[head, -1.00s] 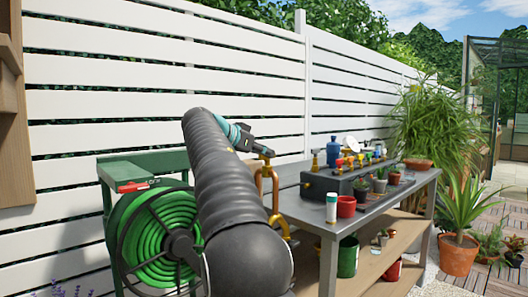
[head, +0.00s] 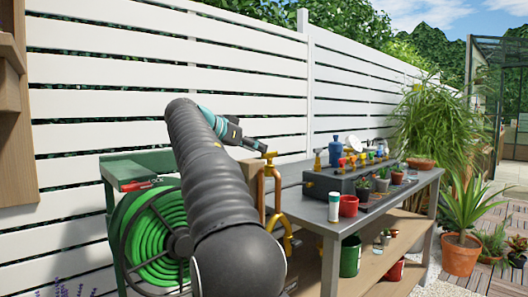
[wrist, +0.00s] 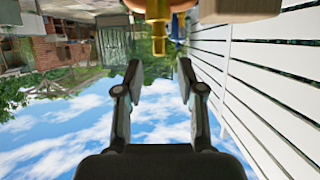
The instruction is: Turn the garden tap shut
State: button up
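The garden tap (head: 270,172) is brass-yellow on a bent copper-coloured pipe, beside a wooden post (head: 254,183). Its small handle (head: 269,155) is on top. In the head view, my gripper (head: 264,147) is just above and left of the handle, with its fingers small and dark. In the wrist view, which looks upside down, my gripper (wrist: 159,72) has its two fingers spread with nothing between them. A brass part of the tap (wrist: 158,12) shows at the top edge, beyond the fingertips and apart from them. The handle's turn position is unclear.
A green hose reel (head: 155,240) stands left of the tap. A grey potting bench (head: 318,218) with pots and bottles stands to its right. The white slatted fence (head: 250,85) runs behind. Open air is above the tap.

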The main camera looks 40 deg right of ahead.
jog(key=v, duration=0.7)
dwell(0.3)
jog(key=s+a+f+n+t+y, duration=0.1)
jog(key=s+a+f+n+y, duration=0.3)
jog(key=s+a+f, duration=0.4)
jog(key=s+a+f+n+t+y, duration=0.2)
jog(key=s+a+f+n+y, duration=0.3)
jog(key=s+f, duration=0.6)
jog(key=s+a+f+n+t+y, duration=0.1)
jog(key=s+a+f+n+y, duration=0.3)
jog(key=f, duration=1.5)
jog(key=s+a+n, duration=0.4)
jog(key=s+a, duration=0.2)
jog(key=a, duration=0.1)
jog(key=shift+s+t, duration=0.25)
jog(key=shift+t, duration=0.05)
